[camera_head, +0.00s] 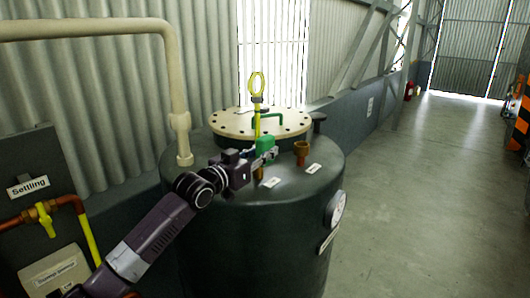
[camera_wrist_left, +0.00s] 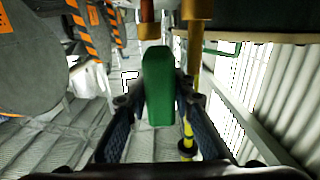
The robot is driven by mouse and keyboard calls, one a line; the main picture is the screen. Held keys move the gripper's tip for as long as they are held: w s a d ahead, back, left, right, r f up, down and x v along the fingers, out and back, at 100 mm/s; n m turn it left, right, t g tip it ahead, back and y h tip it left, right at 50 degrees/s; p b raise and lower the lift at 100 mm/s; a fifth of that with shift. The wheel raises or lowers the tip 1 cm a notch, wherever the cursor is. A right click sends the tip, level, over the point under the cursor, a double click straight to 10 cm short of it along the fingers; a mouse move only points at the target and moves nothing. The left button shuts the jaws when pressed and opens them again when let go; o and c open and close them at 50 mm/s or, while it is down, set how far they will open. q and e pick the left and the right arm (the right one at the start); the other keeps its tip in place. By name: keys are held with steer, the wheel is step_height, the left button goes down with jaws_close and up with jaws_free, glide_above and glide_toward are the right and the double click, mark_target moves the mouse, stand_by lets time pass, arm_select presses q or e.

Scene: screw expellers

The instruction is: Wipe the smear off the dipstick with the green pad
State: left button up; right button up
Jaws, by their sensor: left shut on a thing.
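The yellow dipstick (camera_head: 257,86) stands upright over the tank top, its ring handle uppermost and its shaft running down behind the pad. Part of its yellow shaft and a dark collar show in the left wrist view (camera_wrist_left: 187,130), beside the right-hand finger. The green pad (camera_head: 264,143) is held at the shaft; I cannot tell whether it touches. My left gripper (camera_head: 260,155) is shut on the pad, which stands between its two fingers in the left wrist view (camera_wrist_left: 158,88). I cannot make out a smear. My right gripper is not in view.
The dark tank (camera_head: 255,235) has a bolted lid (camera_head: 236,123) with a green handle (camera_head: 268,117) behind the dipstick. A brass fitting (camera_head: 301,150) stands to the right of the gripper. A cream pipe (camera_head: 176,85) comes down on the left. The floor at the right is clear.

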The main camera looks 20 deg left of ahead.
arm_select(q)
steer(key=shift+w+a, duration=0.2)
steer(key=shift+a, duration=0.25)
